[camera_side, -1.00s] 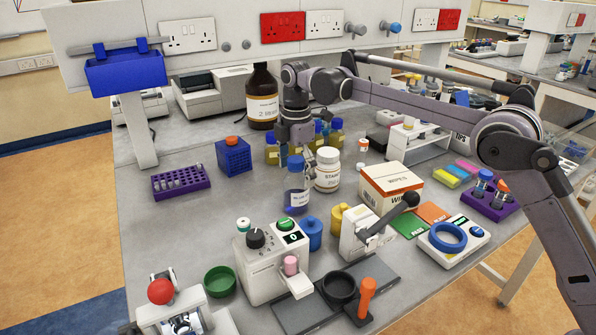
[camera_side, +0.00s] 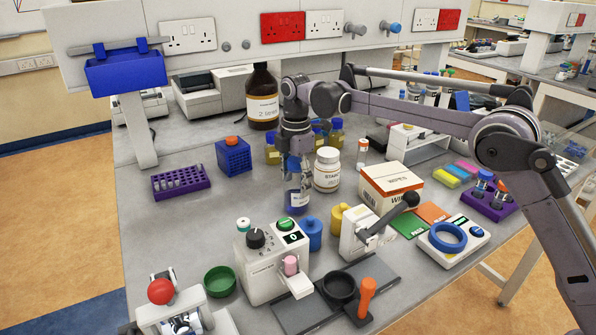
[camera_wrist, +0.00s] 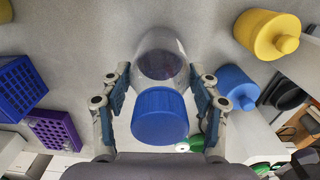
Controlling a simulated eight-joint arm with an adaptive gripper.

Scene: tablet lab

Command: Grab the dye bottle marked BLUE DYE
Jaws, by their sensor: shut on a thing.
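The dye bottle (camera_side: 297,199) has a blue cap, a clear body with dark blue liquid low inside, and a white label only partly readable as "BLU". It stands upright on the grey bench in the side view. In the wrist view the bottle (camera_wrist: 160,60) shows its blue cap facing the camera, between the two fingers. My gripper (camera_side: 297,180) is over the bottle from above, its fingers shut on the bottle's sides; it also shows in the wrist view (camera_wrist: 163,100). The fingers cover part of the bottle and cap in the side view.
A white jar (camera_side: 327,172) stands close right of the bottle. Yellow-bodied bottles with blue caps (camera_side: 272,155) stand behind. In front are a white device with a dial (camera_side: 262,268) and a blue weight-like piece (camera_side: 311,234). Bench left of the bottle is clear towards the purple rack (camera_side: 181,181).

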